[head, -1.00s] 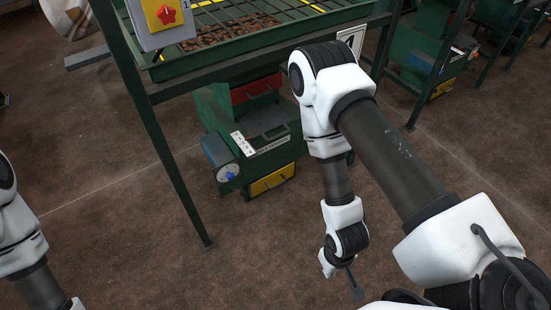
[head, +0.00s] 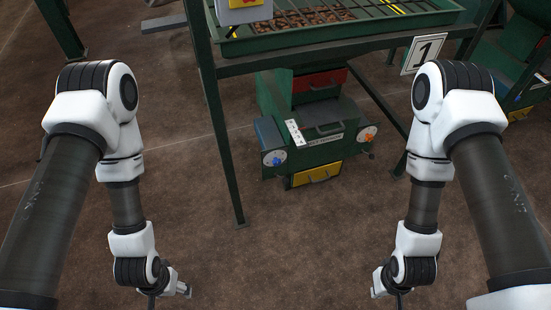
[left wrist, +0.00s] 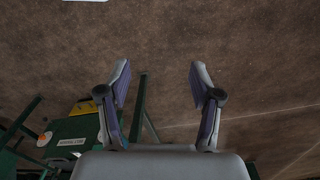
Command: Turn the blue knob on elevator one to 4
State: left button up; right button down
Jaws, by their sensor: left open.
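The blue knob (head: 277,161) sits on a round white dial at the left front of the green machine (head: 323,147) under the frame marked 1. The numbers on the dial are too small to read. My left gripper (head: 184,289) is low at the left, apart from the machine.
An orange knob (head: 368,134) is at the machine's right front. A yellow drawer (head: 317,174) is below. Green frame legs, one (head: 226,165) left of the machine, hold the tray above. A sign with 1 (head: 423,54) hangs at the right. The floor in front is clear.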

aim_at(277, 162)
jog(key=i+l, duration=0.15)
jog(key=l, duration=0.25)
jog(key=i+l, duration=0.15)
jog(key=l, duration=0.2)
jog(key=i+l, duration=0.1)
jog(key=l, duration=0.3)
jog(key=i+l+u, duration=0.1)
jog(key=l, duration=0.25)
jog(key=i+l, duration=0.2)
jog(key=l, duration=0.2)
jog(key=i+l, duration=0.1)
jog(key=l, duration=0.25)
